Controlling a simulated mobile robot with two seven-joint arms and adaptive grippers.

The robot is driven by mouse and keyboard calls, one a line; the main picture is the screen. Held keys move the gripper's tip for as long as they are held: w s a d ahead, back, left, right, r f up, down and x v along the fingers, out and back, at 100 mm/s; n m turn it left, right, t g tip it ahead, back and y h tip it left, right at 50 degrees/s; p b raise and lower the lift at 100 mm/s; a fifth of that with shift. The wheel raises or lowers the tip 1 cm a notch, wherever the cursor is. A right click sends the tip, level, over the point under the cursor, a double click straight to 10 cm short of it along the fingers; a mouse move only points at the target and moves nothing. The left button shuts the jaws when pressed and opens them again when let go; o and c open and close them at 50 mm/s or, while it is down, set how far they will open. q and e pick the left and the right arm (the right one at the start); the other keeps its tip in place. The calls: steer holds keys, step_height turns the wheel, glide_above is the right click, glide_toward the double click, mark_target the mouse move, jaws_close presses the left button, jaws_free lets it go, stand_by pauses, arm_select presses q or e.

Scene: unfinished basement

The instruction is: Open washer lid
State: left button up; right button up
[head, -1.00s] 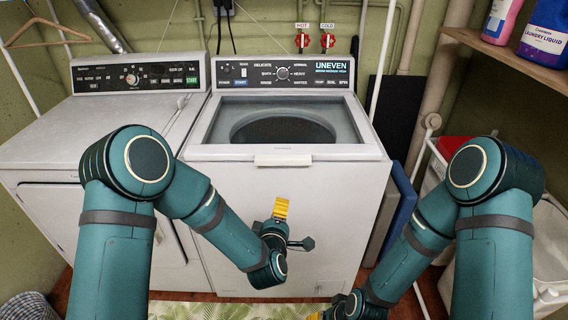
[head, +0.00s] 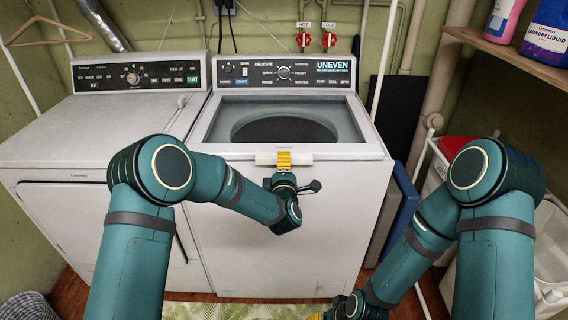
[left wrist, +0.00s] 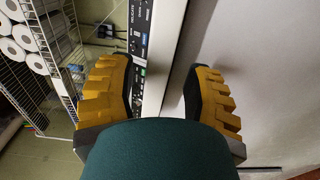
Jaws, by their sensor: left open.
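The white washer (head: 330,225) stands in the middle of the head view, its lid (head: 345,118) down, with a dark window and a pale handle strip (head: 268,160) on the front edge. My left gripper (head: 284,159) is open at this strip; its yellow fingers overlap the strip in the picture. Contact cannot be told. In the left wrist view the two fingers (left wrist: 160,90) are spread apart, with the washer's top edge and pale front between them. My right gripper (head: 316,316) barely shows at the bottom edge, its fingers mostly cut off.
A white dryer (head: 80,140) stands directly left of the washer. A blue panel (head: 403,215) and laundry baskets are on the right. A wooden shelf (head: 510,55) with detergent bottles is at upper right. In the wrist view a wire rack (left wrist: 40,65) holds paper rolls.

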arm_select(q)
steer(key=shift+w, duration=1)
arm_select(e)
steer(key=shift+f, duration=0.1)
